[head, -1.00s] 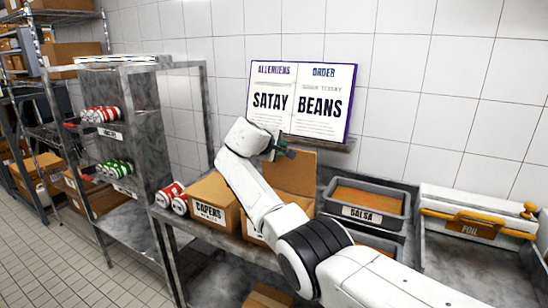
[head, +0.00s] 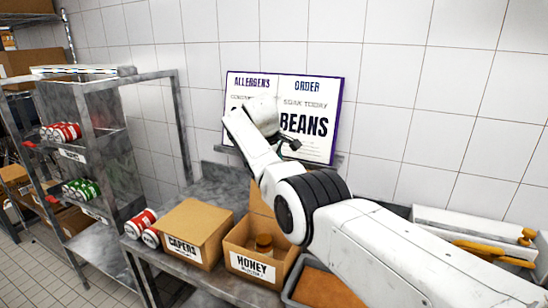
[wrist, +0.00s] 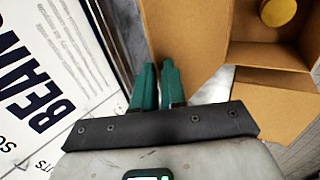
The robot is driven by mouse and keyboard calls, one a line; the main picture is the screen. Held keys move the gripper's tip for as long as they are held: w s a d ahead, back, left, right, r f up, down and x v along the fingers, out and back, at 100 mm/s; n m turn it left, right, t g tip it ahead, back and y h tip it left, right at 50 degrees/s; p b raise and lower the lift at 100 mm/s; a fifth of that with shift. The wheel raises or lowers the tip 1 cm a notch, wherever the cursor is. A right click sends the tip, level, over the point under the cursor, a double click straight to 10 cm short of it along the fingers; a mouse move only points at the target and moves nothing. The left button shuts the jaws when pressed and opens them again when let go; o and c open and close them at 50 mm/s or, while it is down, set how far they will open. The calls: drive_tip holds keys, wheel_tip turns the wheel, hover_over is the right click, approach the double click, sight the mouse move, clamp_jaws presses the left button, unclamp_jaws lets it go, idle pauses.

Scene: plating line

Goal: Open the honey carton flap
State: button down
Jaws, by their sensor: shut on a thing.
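The honey carton (head: 255,264) stands open on the steel bench, its label facing me, with an amber jar (head: 264,244) inside. Its brown flap (head: 262,202) is raised at the back and partly hidden by my arm. In the wrist view the flap (wrist: 188,35) is beside the fingertips, and the round yellow jar lid (wrist: 278,10) shows in the carton. My gripper (head: 293,144) is above the back of the carton, in front of the order board. Its green fingers (wrist: 159,68) are closed together at the flap's edge; the contact itself is hard to see.
The closed capers carton (head: 195,234) stands left of the honey carton, with red-and-white cans (head: 140,226) beyond it. A grey tub (head: 322,288) is at the right, partly under my arm. The board (head: 318,120) stands close behind my gripper.

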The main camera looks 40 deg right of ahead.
drive_tip(key=shift+s+a+f, duration=0.1)
drive_tip(key=shift+s+f, duration=0.05)
drive_tip(key=shift+f, duration=0.4)
drive_tip(key=shift+s+a+f, duration=0.1)
drive_tip(key=shift+f, duration=0.4)
drive_tip(key=c, duration=1.4)
unclamp_jaws()
drive_tip(key=shift+o, duration=0.5)
drive_tip(key=shift+w, duration=0.1)
drive_tip(key=shift+r, duration=0.2)
drive_tip(key=shift+d, duration=0.1)
drive_tip(key=shift+r, duration=0.2)
drive_tip(key=b+v, duration=0.3)
drive_tip(key=v, duration=0.7)
drive_tip(key=shift+r, duration=0.25)
drive_tip(key=shift+w+a, duration=0.1)
drive_tip(key=shift+a, duration=0.1)
